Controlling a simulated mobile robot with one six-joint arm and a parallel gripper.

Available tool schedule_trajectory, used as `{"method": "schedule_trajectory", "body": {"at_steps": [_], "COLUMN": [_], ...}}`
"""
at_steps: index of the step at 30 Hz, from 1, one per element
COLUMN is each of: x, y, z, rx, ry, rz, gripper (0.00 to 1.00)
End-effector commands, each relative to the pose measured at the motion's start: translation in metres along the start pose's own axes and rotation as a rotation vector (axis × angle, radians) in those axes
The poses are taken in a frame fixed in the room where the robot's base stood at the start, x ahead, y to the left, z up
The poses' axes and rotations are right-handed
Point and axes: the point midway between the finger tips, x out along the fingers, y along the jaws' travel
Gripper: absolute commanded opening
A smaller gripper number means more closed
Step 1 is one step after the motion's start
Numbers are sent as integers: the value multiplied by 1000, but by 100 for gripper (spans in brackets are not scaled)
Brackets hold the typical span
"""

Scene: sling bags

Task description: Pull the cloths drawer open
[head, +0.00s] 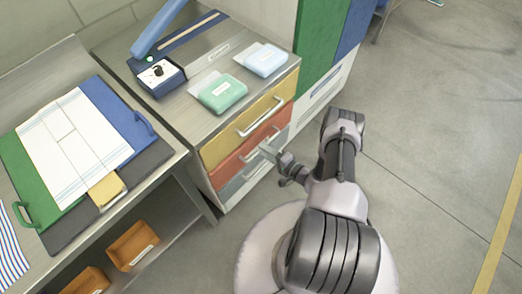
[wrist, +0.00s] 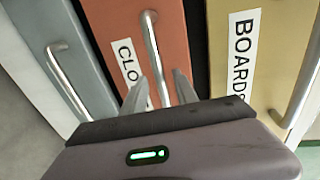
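The cloths drawer (wrist: 105,30) is the orange-red front in the middle of the wrist view, with a partly hidden label beginning "CLO". Its silver bar handle (wrist: 150,38) runs between the two fingers of my gripper (wrist: 160,80). The fingers are apart, one on each side of the handle, with a gap visible; I cannot tell whether either touches it. In the head view the red drawer (head: 228,170) is the middle one of the cabinet and looks closed. My gripper (head: 269,151) reaches its front from the right and hides part of the handle.
The yellow boards drawer (wrist: 228,75) is above and a grey drawer (head: 236,186) below, each with a bar handle. A control box (head: 157,78) and two wrapped packs (head: 221,92) sit on the cabinet top. A workbench (head: 175,160) stands left. Floor (head: 440,150) at right is clear.

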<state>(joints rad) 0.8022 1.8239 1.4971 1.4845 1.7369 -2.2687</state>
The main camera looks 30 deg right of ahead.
Motion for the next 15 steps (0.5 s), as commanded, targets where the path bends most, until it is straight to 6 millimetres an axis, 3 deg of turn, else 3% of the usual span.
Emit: {"method": "schedule_trajectory", "body": {"at_steps": [6,14,15], "x": [24,26,26], "y": [0,-1,-1], "z": [0,-1,-1], "rx": [-1,0,0], "ry": [-1,0,0], "rz": [0,0,0], "gripper": [35,35,31]}}
